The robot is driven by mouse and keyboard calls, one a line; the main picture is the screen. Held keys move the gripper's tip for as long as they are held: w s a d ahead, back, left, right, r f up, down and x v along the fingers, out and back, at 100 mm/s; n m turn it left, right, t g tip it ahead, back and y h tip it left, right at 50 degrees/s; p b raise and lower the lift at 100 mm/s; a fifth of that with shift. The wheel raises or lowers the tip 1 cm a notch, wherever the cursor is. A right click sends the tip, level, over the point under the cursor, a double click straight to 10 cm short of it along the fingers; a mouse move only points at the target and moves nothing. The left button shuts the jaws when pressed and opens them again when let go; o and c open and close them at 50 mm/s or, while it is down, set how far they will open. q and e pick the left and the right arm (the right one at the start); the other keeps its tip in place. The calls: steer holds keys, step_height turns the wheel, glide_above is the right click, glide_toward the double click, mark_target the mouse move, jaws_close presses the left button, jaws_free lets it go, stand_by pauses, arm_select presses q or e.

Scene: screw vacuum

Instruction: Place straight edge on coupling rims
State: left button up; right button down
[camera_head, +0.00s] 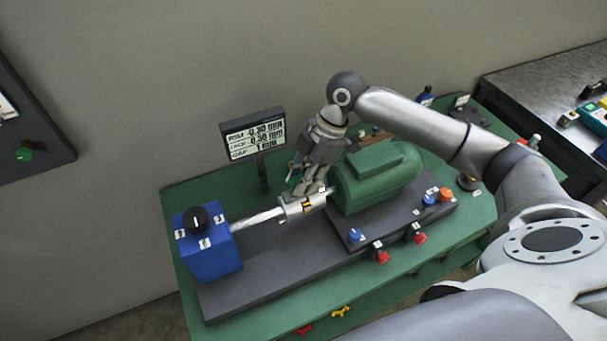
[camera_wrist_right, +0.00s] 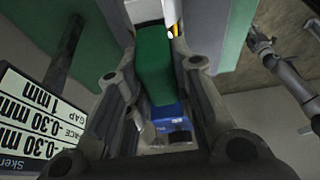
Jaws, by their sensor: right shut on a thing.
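My right gripper (camera_head: 308,188) is shut on a green block (camera_wrist_right: 155,65), seemingly the straight edge, just above the coupling. In the wrist view the block fills the space between the fingers. The silver coupling (camera_head: 291,209) with a yellow-black mark sits on the shaft between the blue pump block (camera_head: 213,259) and the green motor (camera_head: 379,184). The fingers hide part of the coupling, so I cannot tell whether the edge touches its rims. A grey arm with a small dark gripper (camera_wrist_right: 262,42), apparently my left one, shows in the wrist view; its jaws are unclear.
A display (camera_head: 254,135) reading RIM -0.30 mm, FACE -0.30 mm and GAP 1 mm stands behind the coupling. Blue, orange and red knobs line the motor's front. The dark base plate (camera_head: 272,278) is clear in front of the coupling.

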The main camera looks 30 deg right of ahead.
steer(key=shift+f, duration=0.1)
steer(key=c, duration=1.3)
jaws_free()
steer(key=shift+o, duration=0.2)
steer(key=b+v, duration=0.3)
steer(key=v, duration=0.9)
